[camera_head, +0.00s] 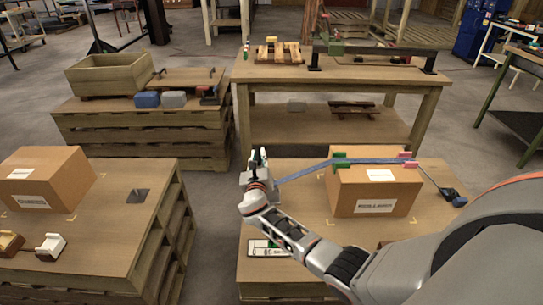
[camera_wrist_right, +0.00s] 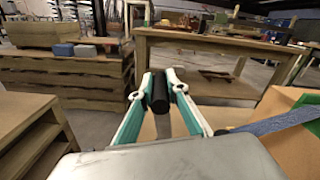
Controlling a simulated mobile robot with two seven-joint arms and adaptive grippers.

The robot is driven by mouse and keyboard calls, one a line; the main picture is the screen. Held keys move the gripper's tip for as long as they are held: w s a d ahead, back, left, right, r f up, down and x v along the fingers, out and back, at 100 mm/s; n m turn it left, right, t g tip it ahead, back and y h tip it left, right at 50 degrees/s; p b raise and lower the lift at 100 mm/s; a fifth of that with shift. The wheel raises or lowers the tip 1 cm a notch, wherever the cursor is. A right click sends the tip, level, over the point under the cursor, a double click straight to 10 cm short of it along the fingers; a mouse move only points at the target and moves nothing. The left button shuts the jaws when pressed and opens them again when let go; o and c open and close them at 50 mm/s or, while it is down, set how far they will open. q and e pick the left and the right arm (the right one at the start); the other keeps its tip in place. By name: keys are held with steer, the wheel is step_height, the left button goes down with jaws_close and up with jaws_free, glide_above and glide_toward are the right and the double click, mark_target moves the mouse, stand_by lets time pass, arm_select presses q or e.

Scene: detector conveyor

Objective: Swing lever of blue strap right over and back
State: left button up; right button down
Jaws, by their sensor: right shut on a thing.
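A blue strap (camera_head: 365,161) runs across the top of a cardboard box (camera_head: 350,195) on the right pallet, over a green corner piece (camera_head: 340,163) and a pink one (camera_head: 406,157). Its left end slopes down to my right gripper (camera_head: 258,160). In the right wrist view, my right gripper (camera_wrist_right: 160,84) is shut on the black grip of the lever (camera_wrist_right: 159,97), which stands roughly upright between the fingers. The blue strap (camera_wrist_right: 275,123) also shows there on the right. The lever's lower end is hidden behind my gripper body. My left gripper is not in view.
My right arm covers the front right of the pallet top (camera_head: 312,215). A dark fitting (camera_head: 453,197) sits at its right edge. A label plate (camera_head: 268,249) lies at the front. Another pallet with a box (camera_head: 48,180) stands left, across a floor gap. A wooden table (camera_head: 330,72) stands behind.

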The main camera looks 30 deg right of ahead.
arm_select(q)
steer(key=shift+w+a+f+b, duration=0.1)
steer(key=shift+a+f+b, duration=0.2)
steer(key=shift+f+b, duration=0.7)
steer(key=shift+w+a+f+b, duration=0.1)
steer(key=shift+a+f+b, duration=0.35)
steer(key=shift+b, duration=0.8)
arm_select(e)
steer(key=w+a+f+n, duration=0.5)
steer(key=a+f+n, duration=0.1)
steer(key=a+n, duration=0.1)
steer(key=shift+a+n, duration=0.3)
steer(key=shift+a, duration=0.4)
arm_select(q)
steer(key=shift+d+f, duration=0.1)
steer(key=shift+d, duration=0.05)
arm_select(e)
steer(key=c, duration=2)
jaws_free()
steer(key=shift+o, duration=0.2)
steer(key=shift+d+r, duration=0.1)
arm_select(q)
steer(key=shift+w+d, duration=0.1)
arm_select(e)
steer(key=v, duration=1.2)
